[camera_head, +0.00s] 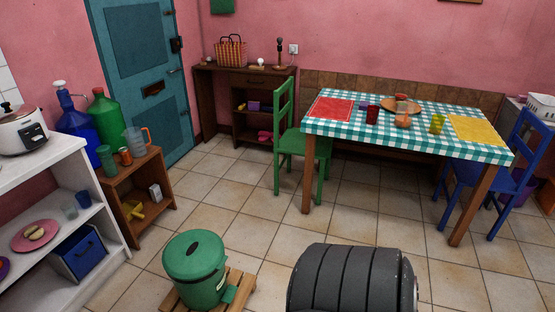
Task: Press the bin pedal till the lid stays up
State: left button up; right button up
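A green bin (198,280) stands upright on a low wooden slatted base (240,285) on the tiled floor, at the bottom left of the middle. Its round green lid (193,252) is down and has a small dark handle on top. A flat green piece (230,294), which looks like the pedal, sticks out low at the bin's front right. Neither of my grippers is in view, and nothing visible touches the bin or the pedal.
A white shelf (100,215) with a rice cooker (22,135) stands left of the bin. A small wooden shelf (160,172) is behind it. A green chair (290,145) and a checked-cloth table (375,135) stand further right. Open tiled floor (240,205) lies between.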

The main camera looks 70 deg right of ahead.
aim_at(229, 294)
jog(key=z, duration=1.65)
jog(key=i+l, duration=0.5)
